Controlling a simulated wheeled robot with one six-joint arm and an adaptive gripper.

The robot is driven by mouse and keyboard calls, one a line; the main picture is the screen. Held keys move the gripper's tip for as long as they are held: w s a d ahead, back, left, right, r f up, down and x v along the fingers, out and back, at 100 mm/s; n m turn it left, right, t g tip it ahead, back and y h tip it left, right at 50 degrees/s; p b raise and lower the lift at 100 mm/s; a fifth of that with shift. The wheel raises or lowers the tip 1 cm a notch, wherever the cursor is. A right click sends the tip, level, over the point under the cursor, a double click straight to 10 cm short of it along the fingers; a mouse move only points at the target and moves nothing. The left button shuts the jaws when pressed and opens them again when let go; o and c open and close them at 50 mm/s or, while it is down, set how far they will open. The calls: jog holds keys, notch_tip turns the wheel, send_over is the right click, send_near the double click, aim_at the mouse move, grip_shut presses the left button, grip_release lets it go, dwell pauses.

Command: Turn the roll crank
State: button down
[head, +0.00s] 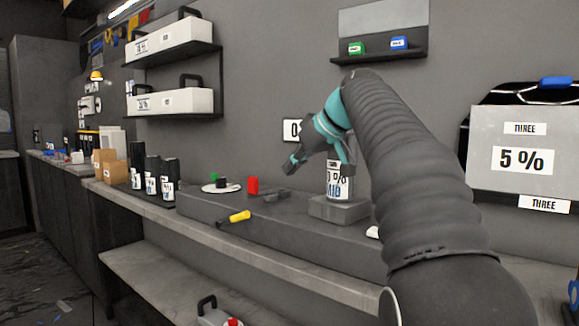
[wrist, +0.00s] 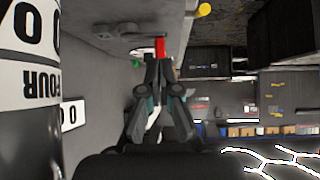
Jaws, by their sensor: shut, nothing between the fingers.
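A small red upright piece (head: 253,185) stands on the bench to the left of the gripper; in the wrist view a red piece (wrist: 160,47) shows just past the fingertips. Low dark parts (head: 276,195) lie beside it. I cannot tell for sure which part is the crank, or whether the fingers touch the red piece.
A yellow-handled tool (head: 236,217) lies near the bench's front edge. A white disc (head: 220,188) with green and black pieces is at left, then several dark labelled bottles (head: 152,177). A large labelled roll (wrist: 28,75) fills the wrist view's left side. A "5 %" panel (head: 523,150) hangs right.

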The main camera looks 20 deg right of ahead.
aim_at(257, 188)
jog(key=x, duration=0.6)
jog(key=shift+w+a+f+b, duration=0.2)
jog(key=shift+f+b, duration=0.1)
jog(key=w, duration=0.1)
jog(key=w+a, duration=0.1)
jog(key=shift+w+a+f+p, duration=0.1)
jog(key=shift+w+a+p, duration=0.2)
jog(key=shift+w+p, duration=0.1)
jog(key=shift+w+a, duration=0.3)
jog(key=shift+w, duration=0.2)
